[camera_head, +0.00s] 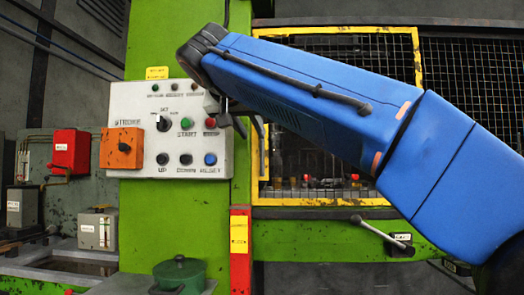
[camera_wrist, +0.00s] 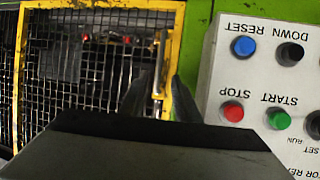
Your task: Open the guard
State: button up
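The guard is a black mesh panel in a yellow frame (camera_head: 345,30), standing closed behind my blue arm. In the wrist view, which is upside down, its yellow frame (camera_wrist: 100,5) and mesh fill the left side. A pale upright handle (camera_wrist: 160,68) is on the frame's edge near the control panel. My gripper (camera_wrist: 159,92) shows as two dark, blurred fingers, apart, one on each side of the handle in the picture. I cannot tell whether they touch it. In the head view my gripper (camera_head: 242,119) is partly hidden by my arm, between the panel and the guard.
A white control panel (camera_head: 140,150) with several buttons is close beside my gripper; it also shows in the wrist view (camera_wrist: 260,70). An orange box (camera_head: 121,148) is on its left. A lever (camera_head: 375,230) juts out below the guard. A green pot (camera_head: 179,272) stands low at front.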

aim_at(262, 148)
jog(key=x, duration=1.1)
jog(key=shift+w+d+f, duration=0.1)
jog(key=shift+w, duration=0.15)
grip_shut()
